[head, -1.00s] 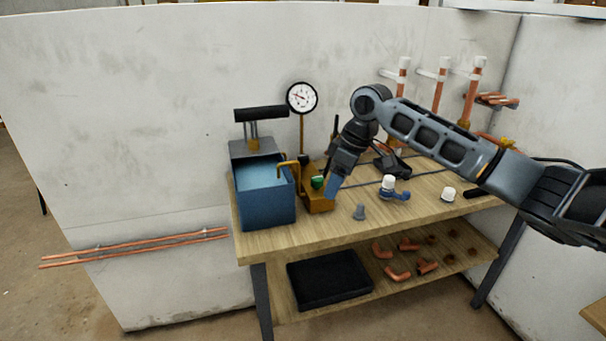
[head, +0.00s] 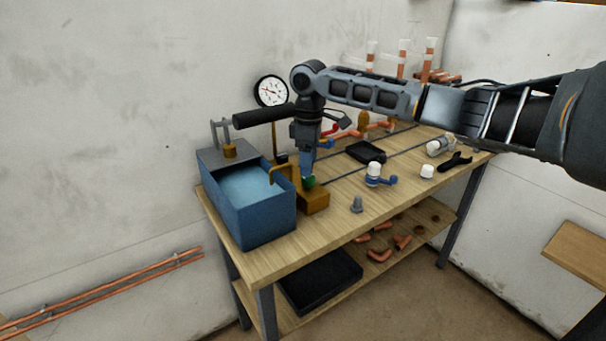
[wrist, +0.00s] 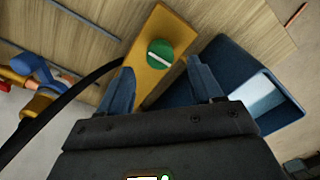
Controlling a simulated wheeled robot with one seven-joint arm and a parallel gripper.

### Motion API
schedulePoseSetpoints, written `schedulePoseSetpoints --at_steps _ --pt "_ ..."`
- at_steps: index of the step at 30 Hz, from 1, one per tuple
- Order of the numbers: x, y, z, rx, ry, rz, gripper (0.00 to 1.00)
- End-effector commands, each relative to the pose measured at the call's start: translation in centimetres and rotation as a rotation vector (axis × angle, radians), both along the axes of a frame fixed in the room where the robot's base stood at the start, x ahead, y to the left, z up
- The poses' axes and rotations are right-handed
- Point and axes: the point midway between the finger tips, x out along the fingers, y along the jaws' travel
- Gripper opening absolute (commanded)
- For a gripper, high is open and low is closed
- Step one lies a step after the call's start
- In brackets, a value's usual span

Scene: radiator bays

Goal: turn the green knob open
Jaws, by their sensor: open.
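The green knob (wrist: 160,54) is round with a pale bar across its face. It sits on a brass-coloured block (wrist: 152,28) on the workbench. In the head view the knob (head: 309,182) shows just under my fingertips, partly hidden by them. My gripper (wrist: 158,80) is open, with one blue finger on each side of the knob's line in the wrist view. The knob lies a little beyond the fingertips there, and I see no contact. In the head view my gripper (head: 307,172) points down at the block (head: 315,201).
A blue water tank (head: 262,218) with a black-handled pump lever (head: 264,115) stands left of the block. A gauge (head: 271,91) rises behind. A grey plug (head: 356,204) and a blue-handled valve (head: 377,176) stand to the right. A black hose (wrist: 62,105) crosses the wrist view.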

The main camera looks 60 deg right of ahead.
Motion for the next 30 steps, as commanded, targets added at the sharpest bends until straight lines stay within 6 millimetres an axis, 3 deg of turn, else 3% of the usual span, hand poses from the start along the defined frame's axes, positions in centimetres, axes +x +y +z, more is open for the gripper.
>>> schedulePoseSetpoints --at_steps 9,20,30 --pt "0.0 0.0 -4.2 0.001 0.001 -0.001 0.65" --pt "0.0 0.0 -4.9 0.0 -0.001 0.0 0.65" --pt "0.0 0.0 -4.9 0.0 -0.001 0.0 0.34"
